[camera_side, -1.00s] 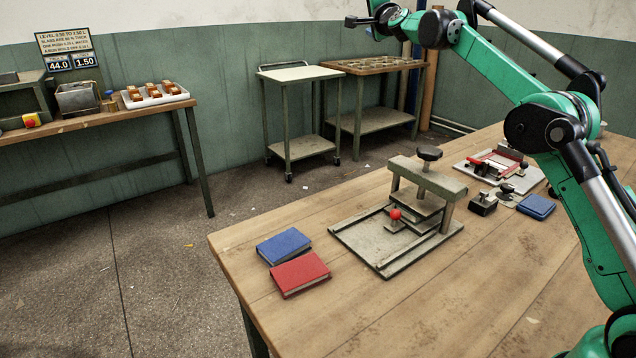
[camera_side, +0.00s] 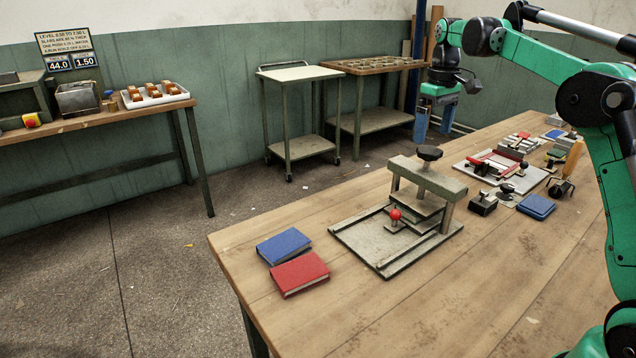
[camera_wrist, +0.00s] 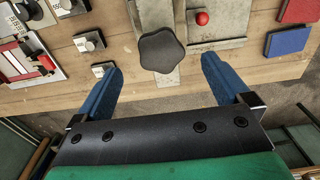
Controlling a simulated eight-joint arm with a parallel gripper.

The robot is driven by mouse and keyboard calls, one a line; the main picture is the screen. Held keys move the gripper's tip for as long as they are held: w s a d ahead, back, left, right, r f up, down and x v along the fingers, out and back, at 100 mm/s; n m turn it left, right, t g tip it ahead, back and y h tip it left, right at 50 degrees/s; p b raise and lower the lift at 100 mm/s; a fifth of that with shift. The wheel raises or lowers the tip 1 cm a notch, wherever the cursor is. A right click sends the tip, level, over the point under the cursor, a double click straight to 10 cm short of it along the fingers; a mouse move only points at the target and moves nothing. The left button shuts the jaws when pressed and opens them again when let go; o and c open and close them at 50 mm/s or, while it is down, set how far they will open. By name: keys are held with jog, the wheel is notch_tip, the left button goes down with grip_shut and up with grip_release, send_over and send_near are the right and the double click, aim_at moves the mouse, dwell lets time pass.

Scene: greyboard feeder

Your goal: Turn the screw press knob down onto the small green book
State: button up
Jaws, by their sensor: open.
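The screw press (camera_side: 448,188) stands on the wooden table, with its dark lobed knob (camera_side: 430,153) on top of the crossbar. I see no green book for certain under the press; the pressing plate and frame hide part of that space.
A blue book (camera_side: 284,245) and a red book (camera_side: 299,273) lie left of the press. Right of it are a small block with a knob (camera_side: 483,204), another blue book (camera_side: 536,207) and a red-and-white fixture (camera_side: 494,165). The front tabletop is clear.

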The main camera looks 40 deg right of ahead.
aim_at(430, 149)
jog(key=shift+f, duration=1.75)
